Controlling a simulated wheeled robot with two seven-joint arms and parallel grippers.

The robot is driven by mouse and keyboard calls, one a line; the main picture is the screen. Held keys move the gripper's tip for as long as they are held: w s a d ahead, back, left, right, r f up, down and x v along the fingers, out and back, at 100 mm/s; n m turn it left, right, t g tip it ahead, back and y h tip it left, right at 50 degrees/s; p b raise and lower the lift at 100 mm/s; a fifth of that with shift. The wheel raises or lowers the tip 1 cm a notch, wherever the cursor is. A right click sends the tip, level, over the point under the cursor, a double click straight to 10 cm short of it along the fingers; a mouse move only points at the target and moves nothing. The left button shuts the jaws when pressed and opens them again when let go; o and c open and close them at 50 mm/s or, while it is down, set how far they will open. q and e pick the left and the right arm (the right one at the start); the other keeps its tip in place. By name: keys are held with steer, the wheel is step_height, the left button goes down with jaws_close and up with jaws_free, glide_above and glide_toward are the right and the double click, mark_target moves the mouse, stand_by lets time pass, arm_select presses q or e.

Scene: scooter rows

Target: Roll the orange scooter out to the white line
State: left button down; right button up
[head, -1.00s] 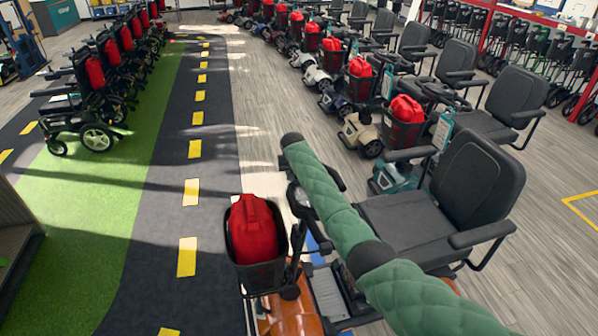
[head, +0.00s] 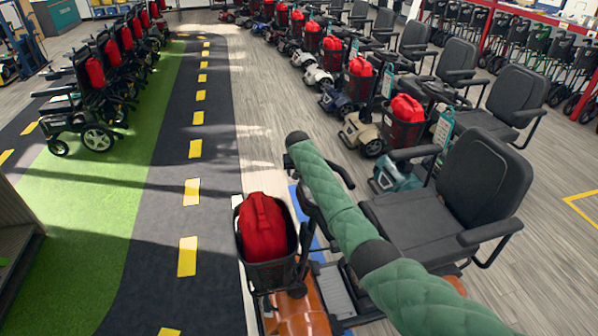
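The orange scooter (head: 303,316) stands at the lower middle in the head view, its front toward the lower left. It has a black front basket (head: 272,275) with a red bag (head: 262,228) in it and a dark grey seat (head: 480,185). The white line (head: 246,300) runs along the edge of the dark lane, just left of the basket; part of it is hidden by the basket. My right arm, in a green quilted sleeve, reaches from the lower right across the scooter to its handlebar. Its gripper is hidden behind the arm. My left gripper is not in view.
A teal scooter (head: 397,172) and a beige scooter (head: 364,133) stand in the row behind. The dark lane (head: 150,265) with yellow dashes is clear on the left. Black powerchairs (head: 88,118) with red bags line its far side. A blue floor mark (head: 303,215) lies beside the basket.

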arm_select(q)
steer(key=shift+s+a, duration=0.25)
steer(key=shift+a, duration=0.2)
arm_select(e)
steer(key=shift+s+a+f, duration=0.1)
steer(key=shift+s+a, duration=0.05)
steer(key=shift+a, duration=0.05)
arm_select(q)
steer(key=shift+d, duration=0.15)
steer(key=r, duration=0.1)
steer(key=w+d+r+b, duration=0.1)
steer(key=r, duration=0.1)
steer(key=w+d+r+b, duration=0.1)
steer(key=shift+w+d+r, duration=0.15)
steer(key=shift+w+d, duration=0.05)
arm_select(e)
steer(key=v, duration=0.8)
